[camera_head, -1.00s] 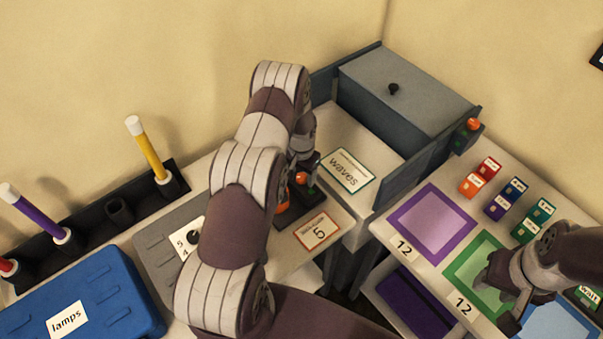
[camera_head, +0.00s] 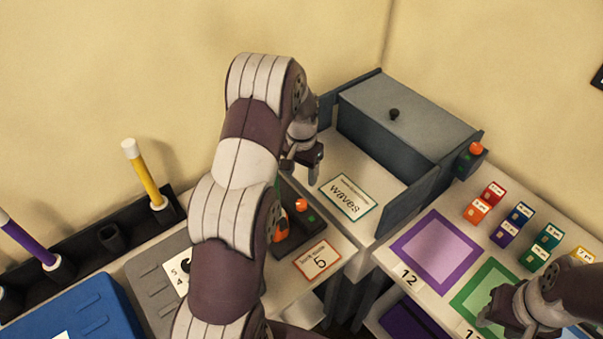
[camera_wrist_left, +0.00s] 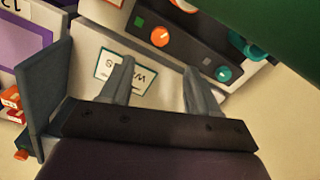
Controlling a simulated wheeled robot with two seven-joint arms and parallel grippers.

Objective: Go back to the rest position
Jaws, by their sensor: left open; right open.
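My left gripper (camera_head: 303,166) is raised over the work surface, to the left of the "waves" card (camera_head: 348,197). In the left wrist view its two fingers (camera_wrist_left: 157,85) stand apart with nothing between them, and the "waves" card (camera_wrist_left: 121,68) shows behind one finger. My left arm hides part of the grey panel with the dial. My right gripper (camera_head: 497,317) is at the lower right, over the green-bordered square (camera_head: 484,291); its fingers are hard to make out and I see nothing held.
A grey box with a black knob (camera_head: 393,113) stands behind the card. A control panel with orange and green buttons (camera_head: 301,205) lies beside my left arm. Small labelled blocks (camera_head: 522,213) stand at the right. A rack holds a yellow stick (camera_head: 146,172) and a purple stick (camera_head: 25,240).

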